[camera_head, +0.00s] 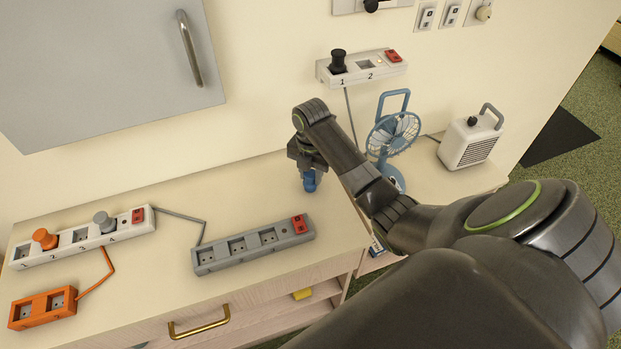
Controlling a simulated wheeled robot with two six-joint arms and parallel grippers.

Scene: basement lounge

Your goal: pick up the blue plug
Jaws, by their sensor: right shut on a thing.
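The blue plug (309,181) is at the tip of my right gripper (308,170), near the back right part of the cabinet top. My right gripper points down and is shut on the plug. Only the lower part of the plug shows below the fingers. I cannot tell whether the plug touches the cabinet top or hangs just above it. My left gripper is not in view.
A grey power strip (253,245) lies in front of the gripper. A white strip (82,238) holds an orange plug (45,239) and a grey plug (103,220). An orange strip (43,307) lies front left. A blue fan (391,135) and white heater (470,142) stand right.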

